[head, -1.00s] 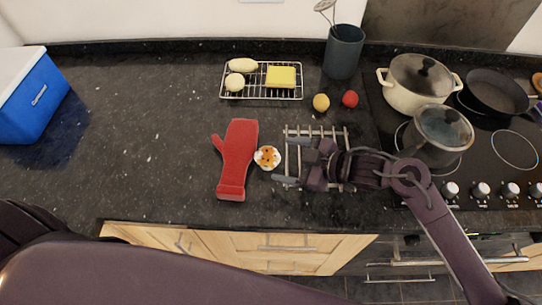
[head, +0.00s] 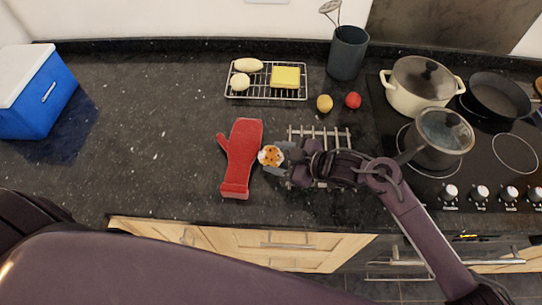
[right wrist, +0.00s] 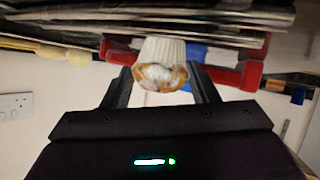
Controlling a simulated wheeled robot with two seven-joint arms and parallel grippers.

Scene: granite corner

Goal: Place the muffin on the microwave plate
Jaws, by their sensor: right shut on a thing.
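The muffin (head: 270,155), with an orange-and-white top and a pale paper cup, is just right of the red oven mitt in the head view. My right gripper (head: 274,158) reaches it from the right and is shut on it. In the right wrist view the muffin (right wrist: 162,70) sits between the two dark fingers (right wrist: 163,88). I cannot tell whether it is clear of the counter. No microwave or microwave plate shows in either view. My left gripper is out of view.
The red oven mitt (head: 241,158) lies left of the muffin. A wire rack (head: 318,132) lies under my right wrist. A rack (head: 263,93) with food, a lemon (head: 324,103) and a tomato (head: 353,100) are behind. Pots stand on the hob at right.

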